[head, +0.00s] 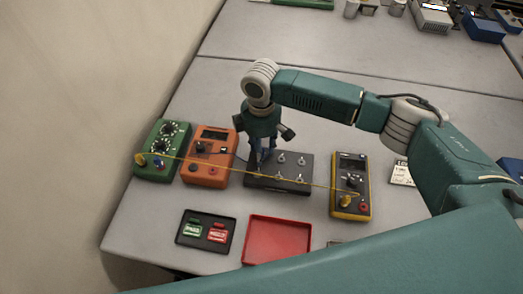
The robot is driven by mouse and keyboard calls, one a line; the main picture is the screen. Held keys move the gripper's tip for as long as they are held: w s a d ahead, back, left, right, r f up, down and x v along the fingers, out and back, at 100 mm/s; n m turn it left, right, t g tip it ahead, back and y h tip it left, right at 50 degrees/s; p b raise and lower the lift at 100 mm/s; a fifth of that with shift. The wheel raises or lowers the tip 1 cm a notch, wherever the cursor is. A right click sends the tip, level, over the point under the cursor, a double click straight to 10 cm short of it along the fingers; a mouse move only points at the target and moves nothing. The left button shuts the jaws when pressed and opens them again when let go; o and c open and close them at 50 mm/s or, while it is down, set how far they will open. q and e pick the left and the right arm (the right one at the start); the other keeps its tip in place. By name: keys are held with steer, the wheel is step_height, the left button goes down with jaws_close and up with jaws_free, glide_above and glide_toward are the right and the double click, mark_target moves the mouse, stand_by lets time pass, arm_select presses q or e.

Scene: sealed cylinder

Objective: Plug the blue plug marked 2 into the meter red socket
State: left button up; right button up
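A yellow meter (339,178) lies right of the middle, with a dial, a yellow plug (346,201) at its lower left and a red socket (364,208) at its lower right. An orange meter (206,160) lies to the left. My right gripper (261,164) points down at the left end of a black terminal box (290,184). Its fingers are small and dark here, so I cannot tell whether they are shut or hold something. No plug marked 2 can be made out. A small blue part (158,163) shows on the green box (168,138). My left gripper is not in view.
A thin yellow cable (290,183) crosses from the green box to the yellow meter. A black tray (182,239) with green and red tags and an empty red tray (277,256) lie in front. A pale wall borders the left. The table behind the devices is mostly clear.

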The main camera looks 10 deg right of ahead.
stand_by(0.4)
steer(key=shift+p, duration=0.5)
jaws_close()
steer(key=shift+r, duration=0.1)
steer(key=shift+r+p, duration=1.05)
steer(key=shift+p, duration=0.2)
steer(key=shift+r+p, duration=0.6)
steer(key=shift+r, duration=1.25)
